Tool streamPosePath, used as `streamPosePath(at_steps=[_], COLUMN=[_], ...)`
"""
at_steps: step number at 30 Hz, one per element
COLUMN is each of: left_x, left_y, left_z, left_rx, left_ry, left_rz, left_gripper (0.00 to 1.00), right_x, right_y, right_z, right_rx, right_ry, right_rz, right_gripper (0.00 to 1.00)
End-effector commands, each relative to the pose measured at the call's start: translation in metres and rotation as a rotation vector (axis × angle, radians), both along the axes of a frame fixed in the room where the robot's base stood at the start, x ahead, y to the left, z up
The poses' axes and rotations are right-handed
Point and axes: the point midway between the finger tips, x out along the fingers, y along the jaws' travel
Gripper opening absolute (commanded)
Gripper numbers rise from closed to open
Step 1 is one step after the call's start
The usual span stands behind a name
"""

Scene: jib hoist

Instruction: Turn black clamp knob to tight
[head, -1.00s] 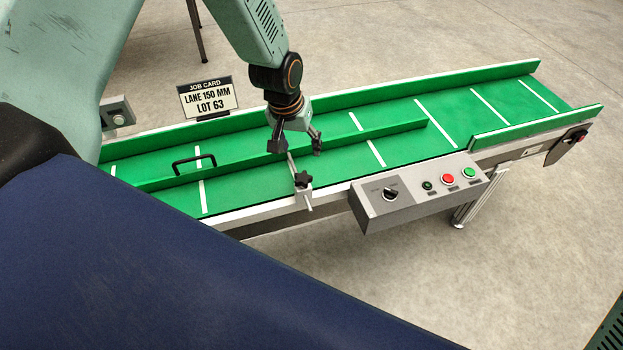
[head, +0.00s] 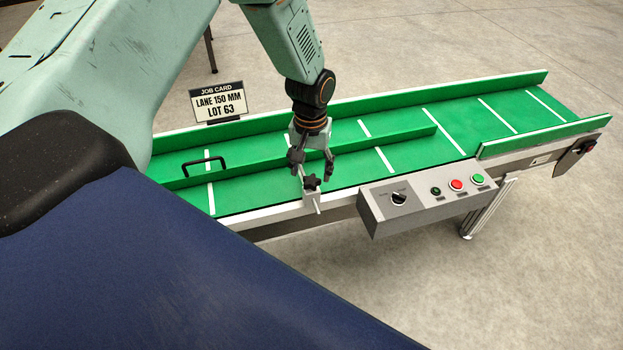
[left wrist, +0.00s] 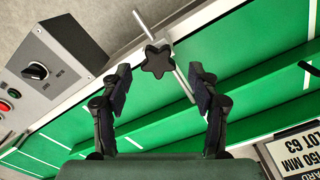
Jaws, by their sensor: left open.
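The black clamp knob (head: 312,182) is star-shaped and sits on a small silver clamp block (head: 311,195) at the near edge of the conveyor. In the left wrist view the knob (left wrist: 158,61) shows whole, just beyond the fingertips and between their lines. My left gripper (head: 312,168) is open, pointing down, with its fingers spread to either side above the knob. In the left wrist view nothing is between the fingers (left wrist: 160,75), and I see no contact with the knob. My right gripper is not in view.
A grey control box (head: 425,205) with a black selector and red and green buttons stands right of the clamp. A green guide rail (head: 370,142) with a black handle (head: 204,166) runs along the green belt. A job card (head: 218,102) reading "LANE 150 MM LOT 63" stands behind.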

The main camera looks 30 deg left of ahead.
Motion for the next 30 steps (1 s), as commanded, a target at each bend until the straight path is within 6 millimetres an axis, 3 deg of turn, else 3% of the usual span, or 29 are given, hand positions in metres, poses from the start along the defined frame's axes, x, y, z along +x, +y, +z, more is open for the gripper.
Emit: streamPosePath(at_steps=[6,16,30], left_x=[0.0,-0.001,-0.001], left_y=[-0.002,-0.002,-0.002], left_z=[-0.023,-0.025,-0.025], left_rx=[-0.001,-0.001,-0.001], left_ry=[-0.001,-0.001,-0.001], left_rz=[-0.001,-0.003,-0.003], left_gripper=[0.61,0.61,0.21], right_x=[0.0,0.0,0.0], right_y=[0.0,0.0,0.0], right_z=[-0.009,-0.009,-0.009], right_rx=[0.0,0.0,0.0], right_ry=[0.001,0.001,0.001], right_rz=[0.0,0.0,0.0], right_gripper=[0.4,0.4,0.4])
